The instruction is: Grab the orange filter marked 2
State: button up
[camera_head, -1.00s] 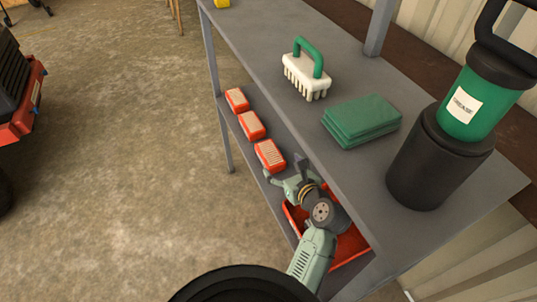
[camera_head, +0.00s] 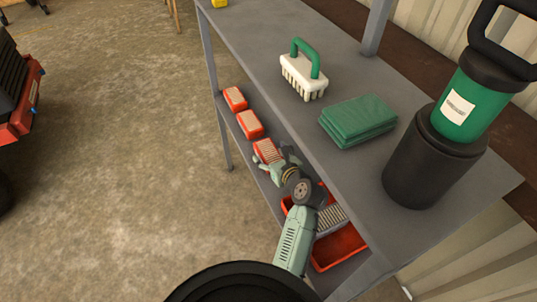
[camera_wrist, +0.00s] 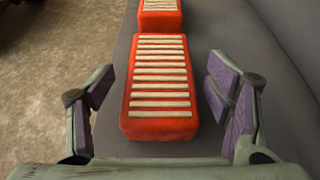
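Three orange filters with pale ribbed tops stand in a row on the lower shelf: a far one (camera_head: 235,98), a middle one (camera_head: 249,124) and a near one (camera_head: 265,149). No number can be read on any of them. My gripper (camera_head: 275,166) is at the near filter and partly hides it in the head view. In the wrist view, the near filter (camera_wrist: 158,88) lies between the spread, purple-padded fingers of my gripper (camera_wrist: 162,98), with gaps on both sides. Another orange filter (camera_wrist: 160,18) stands just beyond it.
A red tray (camera_head: 340,248) with a grey ribbed item (camera_head: 331,218) is on the lower shelf, near my arm. The upper grey shelf (camera_head: 290,118) overhangs beside my arm and carries a green-handled brush (camera_head: 304,80), green pads (camera_head: 358,120) and a black-and-green canister (camera_head: 430,160).

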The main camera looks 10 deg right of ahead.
jog(key=c, duration=1.1)
